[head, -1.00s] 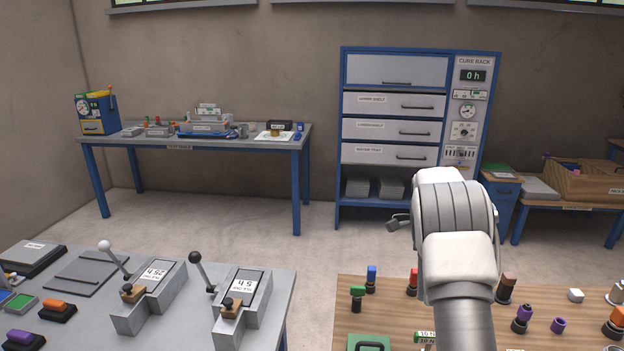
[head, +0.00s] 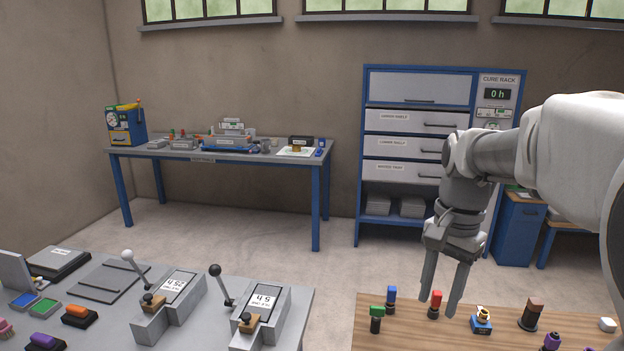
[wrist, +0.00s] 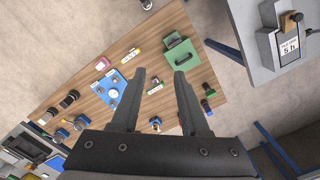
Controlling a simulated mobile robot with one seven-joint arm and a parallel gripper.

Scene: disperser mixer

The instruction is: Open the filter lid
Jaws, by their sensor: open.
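No part is clearly marked as the filter lid in these frames, so I cannot tell which piece it is. In the wrist view a green box with a dark handle (wrist: 180,58) lies on the wooden table, beyond the right fingertip. A blue plate with round white parts (wrist: 112,93) lies left of the fingers. My gripper (head: 438,306) points down above the wooden table, open and empty. Its two fingers also show in the wrist view (wrist: 160,75), apart with nothing between them.
The wooden table (head: 400,333) holds several small coloured pieces, including a red one (head: 435,304) and a green one (head: 376,318). A grey bench (head: 90,300) with two lever units stands left, across a gap. A cure rack (head: 415,92) and a blue-legged bench (head: 210,155) stand behind.

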